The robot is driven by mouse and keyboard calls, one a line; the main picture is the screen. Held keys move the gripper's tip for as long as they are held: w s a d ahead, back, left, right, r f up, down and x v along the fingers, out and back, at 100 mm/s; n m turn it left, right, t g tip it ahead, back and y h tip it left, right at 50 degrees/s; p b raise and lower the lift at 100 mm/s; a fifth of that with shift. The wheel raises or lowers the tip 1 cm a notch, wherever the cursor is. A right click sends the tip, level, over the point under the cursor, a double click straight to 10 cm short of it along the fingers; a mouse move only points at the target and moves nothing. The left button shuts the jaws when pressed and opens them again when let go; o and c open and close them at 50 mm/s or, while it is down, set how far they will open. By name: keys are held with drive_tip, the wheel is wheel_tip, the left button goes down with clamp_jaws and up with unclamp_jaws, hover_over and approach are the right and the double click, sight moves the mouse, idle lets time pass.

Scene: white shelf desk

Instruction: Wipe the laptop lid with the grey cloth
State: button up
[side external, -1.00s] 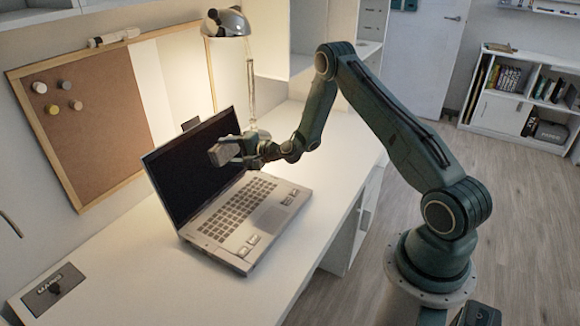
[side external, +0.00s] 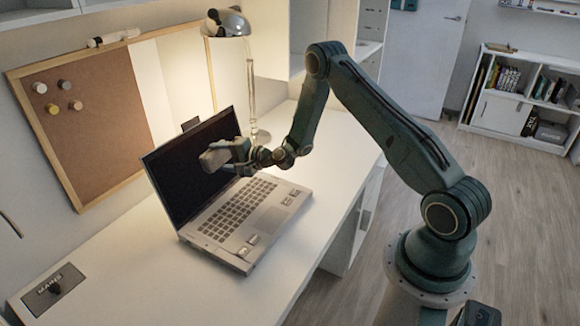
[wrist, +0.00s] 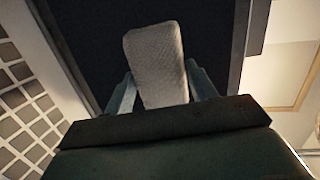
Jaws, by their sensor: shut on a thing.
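The laptop (side external: 225,195) stands open on the desk, its dark screen side of the lid (side external: 182,180) facing the keyboard and tilted back. My gripper (side external: 232,154) is in front of the upper right part of the screen, shut on the grey cloth (side external: 214,159), a folded pad. In the wrist view the cloth (wrist: 158,65) sticks out between the two fingers, with the dark screen (wrist: 88,40) behind it. I cannot tell whether the cloth touches the screen.
A lit desk lamp (side external: 230,24) stands behind the laptop. A cork board (side external: 82,120) leans on the wall at the left. The desk (side external: 160,270) around the laptop is mostly clear.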

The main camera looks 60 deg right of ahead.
sight(213, 162)
drive_tip(key=shift+a, duration=0.1)
drive_tip(key=shift+a, duration=1.7)
drive_tip(key=shift+s, duration=0.1)
drive_tip(key=shift+a+v, duration=0.2)
drive_tip(key=shift+v, duration=1.25)
drive_tip(key=shift+a+v, duration=0.25)
drive_tip(key=shift+v, duration=1.25)
drive_tip(key=shift+s, duration=0.1)
drive_tip(key=shift+a+v, duration=0.2)
drive_tip(key=shift+v, duration=1.2)
drive_tip(key=shift+d+x, duration=0.15)
drive_tip(key=shift+x, duration=1)
drive_tip(key=shift+d+x, duration=0.2)
drive_tip(key=shift+x, duration=0.95)
drive_tip(key=shift+d+x, duration=0.15)
drive_tip(key=shift+x, duration=0.95)
drive_tip(key=shift+x, duration=1.2)
